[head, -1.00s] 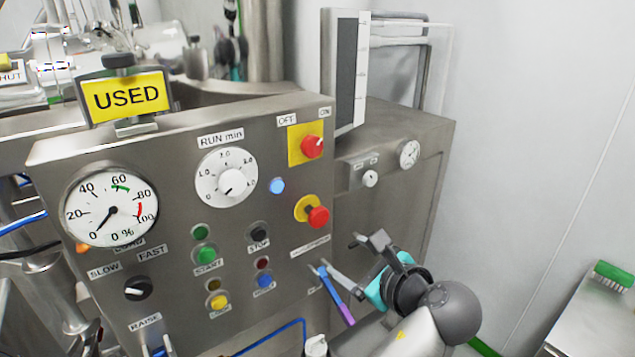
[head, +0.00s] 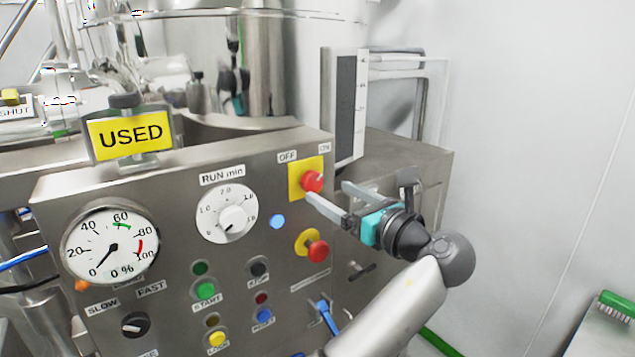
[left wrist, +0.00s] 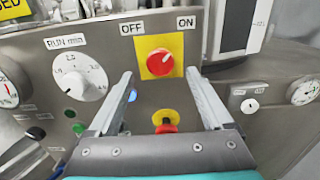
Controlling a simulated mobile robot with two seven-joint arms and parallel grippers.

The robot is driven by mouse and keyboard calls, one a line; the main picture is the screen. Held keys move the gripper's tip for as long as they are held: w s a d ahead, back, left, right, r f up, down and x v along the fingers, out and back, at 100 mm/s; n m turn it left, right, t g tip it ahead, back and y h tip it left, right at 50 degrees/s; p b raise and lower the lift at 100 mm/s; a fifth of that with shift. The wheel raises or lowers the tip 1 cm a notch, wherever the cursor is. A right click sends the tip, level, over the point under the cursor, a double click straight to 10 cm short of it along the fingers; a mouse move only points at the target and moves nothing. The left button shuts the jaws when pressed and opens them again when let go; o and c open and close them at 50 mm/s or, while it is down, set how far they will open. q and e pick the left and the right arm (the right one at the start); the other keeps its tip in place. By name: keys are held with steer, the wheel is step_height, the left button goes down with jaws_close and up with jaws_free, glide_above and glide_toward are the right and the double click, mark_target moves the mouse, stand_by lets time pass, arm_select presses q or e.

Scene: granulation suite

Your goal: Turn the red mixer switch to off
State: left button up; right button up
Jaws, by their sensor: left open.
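The red mixer switch (head: 312,181) is a round knob on a yellow square plate, at the upper right of the steel panel. It also shows in the left wrist view (left wrist: 160,62), under the OFF and ON labels. Its pale mark points up and right, toward ON. My left gripper (head: 327,190) is open and empty, its fingers reaching toward the panel just below the knob in the head view. In the left wrist view, the fingertips (left wrist: 160,73) lie on either side of the knob, apart from it. My right gripper is not in view.
A red emergency-stop button (head: 317,251) on a yellow ring sits below the switch. The RUN min dial (head: 233,219) and a blue lamp (head: 277,221) are to its left. A grey-screened display (head: 346,105) stands behind and right. The wall side at right is clear.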

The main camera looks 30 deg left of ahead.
mark_target(315, 183)
arm_select(q)
steer(key=x, duration=0.5)
steer(key=shift+w+a, duration=0.15)
steer(key=shift+a, duration=0.25)
steer(key=shift+c, duration=0.2)
jaws_close()
